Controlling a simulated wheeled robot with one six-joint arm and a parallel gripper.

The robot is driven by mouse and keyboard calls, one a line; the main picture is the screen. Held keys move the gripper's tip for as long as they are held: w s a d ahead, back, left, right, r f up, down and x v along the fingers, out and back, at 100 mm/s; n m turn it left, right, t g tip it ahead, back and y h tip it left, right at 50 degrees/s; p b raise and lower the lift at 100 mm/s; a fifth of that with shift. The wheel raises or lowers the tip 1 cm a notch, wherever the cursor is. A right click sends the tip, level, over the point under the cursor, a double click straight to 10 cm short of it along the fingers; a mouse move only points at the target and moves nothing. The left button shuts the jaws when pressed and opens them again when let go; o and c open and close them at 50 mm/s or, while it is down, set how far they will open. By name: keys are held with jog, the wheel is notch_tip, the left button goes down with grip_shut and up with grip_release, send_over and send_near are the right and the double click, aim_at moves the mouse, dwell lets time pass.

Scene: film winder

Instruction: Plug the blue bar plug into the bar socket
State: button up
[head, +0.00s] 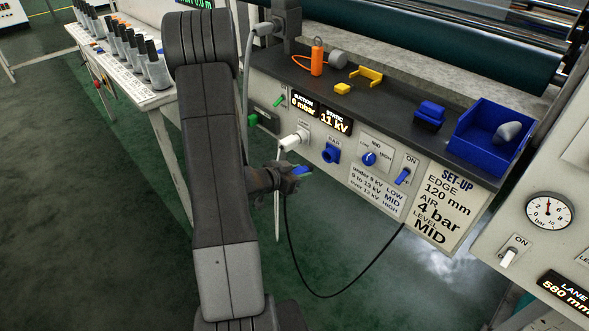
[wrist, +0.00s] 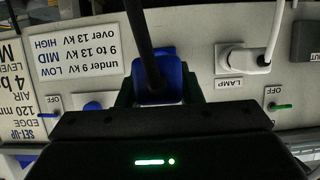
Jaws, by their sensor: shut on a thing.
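In the head view, my gripper (head: 288,174) is shut on the blue bar plug (head: 302,170), in front of the panel. The plug is apart from the blue bar socket (head: 331,154), below and left of it in the picture. A black cable (head: 318,294) hangs from the plug and loops up to the panel's lower edge. In the upside-down wrist view, the blue plug (wrist: 156,83) sits between the dark fingers of my gripper (wrist: 157,93). The plug and cable cover much of the panel behind, where some blue shows. The exact alignment and gap cannot be told.
A white plug (head: 292,141) sits in the lamp socket, left of the bar socket. A blue dial (head: 369,158) and a blue switch (head: 403,176) are to the right. The shelf above holds an orange cylinder (head: 317,57) and a blue bin (head: 467,134).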

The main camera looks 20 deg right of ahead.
aim_at(310, 165)
dwell(0.4)
jog(key=shift+d, duration=0.1)
jog(key=shift+w+d+p, duration=0.2)
jog(key=shift+w+d, duration=0.15)
jog(key=shift+d, duration=0.5)
jog(key=shift+w+d+p, duration=0.2)
jog(key=shift+w+d, duration=0.15)
jog(key=shift+d, duration=0.45)
jog(key=shift+w+d+p, duration=0.2)
jog(key=shift+w+d, duration=0.15)
jog(key=shift+d, duration=0.5)
jog(key=shift+w+d+p, duration=0.25)
jog(key=shift+w+d, duration=0.05)
jog(key=shift+d, duration=0.4)
jog(key=shift+w+d+p, duration=0.2)
jog(key=shift+w+d, duration=0.05)
jog(key=shift+d, duration=0.4)
jog(key=shift+d, duration=0.15)
